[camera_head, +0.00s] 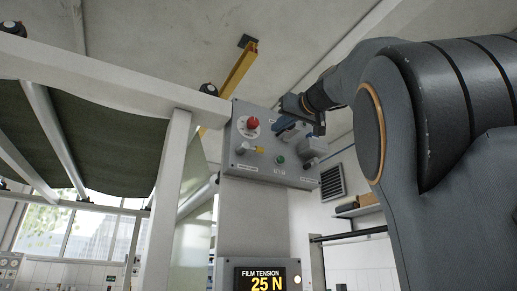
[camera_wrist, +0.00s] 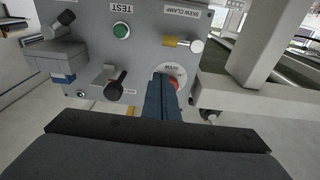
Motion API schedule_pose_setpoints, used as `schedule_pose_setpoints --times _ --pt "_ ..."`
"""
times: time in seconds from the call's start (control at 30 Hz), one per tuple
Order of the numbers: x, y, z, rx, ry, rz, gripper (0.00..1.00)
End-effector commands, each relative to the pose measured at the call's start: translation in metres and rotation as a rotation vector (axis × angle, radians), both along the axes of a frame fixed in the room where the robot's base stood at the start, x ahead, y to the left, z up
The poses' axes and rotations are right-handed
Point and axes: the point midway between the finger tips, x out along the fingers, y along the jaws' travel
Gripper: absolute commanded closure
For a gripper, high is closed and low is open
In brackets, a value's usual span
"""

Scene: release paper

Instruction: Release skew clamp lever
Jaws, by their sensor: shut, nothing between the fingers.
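The skew clamp lever (camera_wrist: 183,43) is on the grey control panel, with a yellow shaft and a pale knob, beside the SKEW CLAMP label (camera_wrist: 185,11), which appears upside down in the wrist view. The lever also shows in the head view (camera_head: 247,149), low on the left of the panel, lying roughly sideways. My gripper (camera_wrist: 164,80) has its blue fingers shut together and empty. It is apart from the lever, in front of the red button in the wrist view. In the head view my gripper (camera_head: 285,127) is up and right of the lever.
A red button (camera_head: 252,123), partly hidden in the wrist view, a green TEST button (camera_wrist: 121,30) and a black-knobbed lever (camera_wrist: 116,83) share the panel (camera_head: 232,160). A grey box (camera_head: 313,147) juts from its right. A white frame post (camera_head: 170,180) stands left.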

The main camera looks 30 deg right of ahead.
Motion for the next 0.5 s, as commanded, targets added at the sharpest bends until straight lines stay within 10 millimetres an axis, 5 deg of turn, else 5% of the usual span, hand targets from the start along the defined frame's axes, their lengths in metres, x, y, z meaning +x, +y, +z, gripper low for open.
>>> schedule_pose_setpoints --times 0.5 --pt "0.007 0.017 0.01 -0.01 -0.012 0.032 1.0"
